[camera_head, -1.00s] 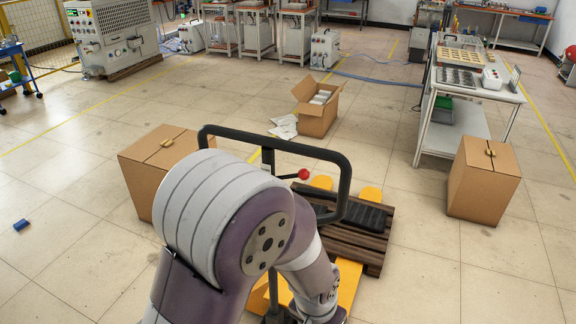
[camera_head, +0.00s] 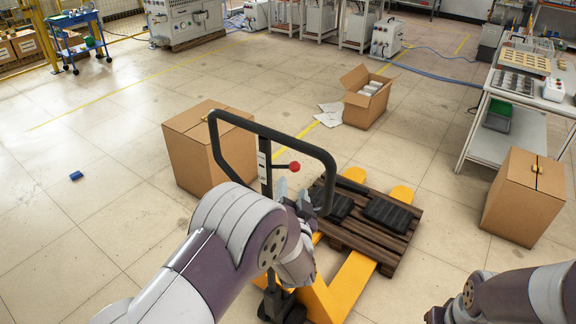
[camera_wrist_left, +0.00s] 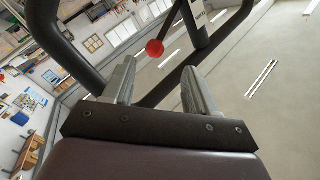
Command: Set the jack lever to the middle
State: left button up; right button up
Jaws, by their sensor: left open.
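The yellow pallet jack (camera_head: 336,290) stands in front of me with its black loop handle (camera_head: 328,160) upright. Its lever ends in a red ball (camera_head: 294,166), inside the handle loop. In the left wrist view the red ball (camera_wrist_left: 155,47) shows beyond and between the two fingers, apart from them. My left gripper (camera_head: 293,193) is open and empty, just below the red ball in the head view; it also shows in the left wrist view (camera_wrist_left: 158,85). My right arm shows at the lower right, but its fingers are not clear.
The jack's forks run under a brown wooden pallet (camera_head: 385,246) with black items on it. Closed cardboard boxes stand at the left (camera_head: 190,150) and right (camera_head: 522,200). An open box (camera_head: 366,98) stands behind. A blue block (camera_head: 76,176) lies on the clear left floor.

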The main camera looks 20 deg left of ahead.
aim_at(294, 171)
pick_arm(q)
jog(key=x, duration=0.3)
jog(key=p+x, duration=0.1)
jog(key=x, duration=0.2)
jog(key=p+x, duration=0.1)
jog(key=x, duration=0.2)
jog(key=shift+w+d, duration=0.2)
jog(key=shift+d, duration=0.15)
jog(key=shift+w+a, duration=0.15)
jog(key=shift+w, duration=0.2)
jog(key=shift+d, duration=0.2)
